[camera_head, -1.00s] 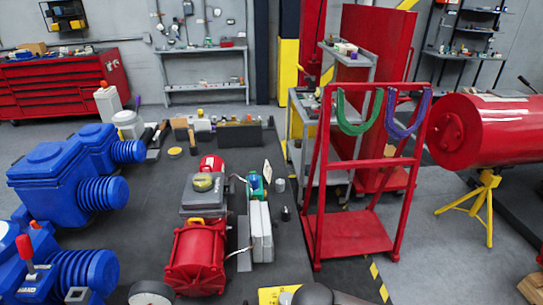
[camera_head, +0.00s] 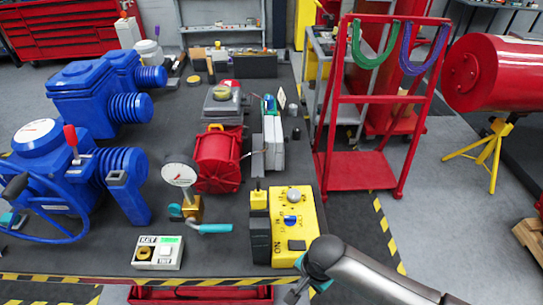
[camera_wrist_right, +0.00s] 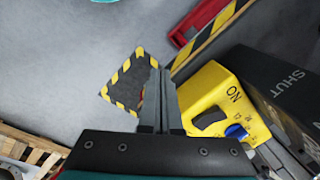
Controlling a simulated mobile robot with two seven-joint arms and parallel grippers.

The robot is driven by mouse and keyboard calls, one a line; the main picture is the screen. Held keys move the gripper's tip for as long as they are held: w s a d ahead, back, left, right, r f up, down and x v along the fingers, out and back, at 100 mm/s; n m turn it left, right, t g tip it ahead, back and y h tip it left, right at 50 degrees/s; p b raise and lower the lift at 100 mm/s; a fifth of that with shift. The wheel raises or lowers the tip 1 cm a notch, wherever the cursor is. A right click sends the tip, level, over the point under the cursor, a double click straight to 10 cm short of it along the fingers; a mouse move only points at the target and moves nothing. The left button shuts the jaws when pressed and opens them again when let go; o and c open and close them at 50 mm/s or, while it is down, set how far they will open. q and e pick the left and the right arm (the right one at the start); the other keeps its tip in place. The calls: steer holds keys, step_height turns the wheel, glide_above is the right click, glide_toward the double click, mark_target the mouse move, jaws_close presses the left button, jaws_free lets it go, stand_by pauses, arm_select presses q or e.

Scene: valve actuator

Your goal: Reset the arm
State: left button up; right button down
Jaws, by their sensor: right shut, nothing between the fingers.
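My right arm (camera_head: 365,272) comes in from the bottom right of the head view. Its gripper (camera_head: 297,293) points down and left, just past the front edge of the table, near the yellow control box (camera_head: 308,222). In the right wrist view the two fingers of my right gripper (camera_wrist_right: 159,75) are together with nothing between them. The yellow control box (camera_wrist_right: 212,82) with its black switch and blue knob is to the right of the fingers, apart from them. My left gripper is in neither current view.
The dark table (camera_head: 222,255) has a striped front edge. It carries blue valve actuators (camera_head: 85,100), a gauge (camera_head: 180,175), a red motor (camera_head: 217,158) and a small button box (camera_head: 158,252). A red cart (camera_head: 357,170) stands right of it. Floor at the right is partly clear.

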steer(key=s+d+f+n+b, duration=0.2)
steer(key=f+b, duration=0.1)
steer(key=f, duration=0.5)
steer(key=s+d+f+n+t+b, duration=0.1)
steer(key=d+f+b, duration=0.15)
steer(key=f, duration=0.55)
steer(key=s+d+f+n+b, duration=0.2)
steer(key=f+b, duration=0.2)
steer(key=f, duration=0.4)
arm_select(q)
step_height(320, 180, down, 19)
steer(key=b, duration=0.8)
steer(key=shift+s+f+b, duration=0.2)
steer(key=shift+s+b, duration=0.05)
steer(key=shift+b, duration=0.1)
arm_select(e)
steer(key=s+d+f+n, duration=0.2)
steer(key=s+f+n, duration=0.1)
steer(key=s+f, duration=0.6)
steer(key=s+d+f+n+g+h, duration=0.1)
steer(key=s+f+n, duration=0.3)
steer(key=s+f, duration=0.5)
steer(key=s+d, duration=0.1)
steer(key=s, duration=0.5)
steer(key=shift+s+d, duration=0.15)
steer(key=shift+d, duration=0.1)
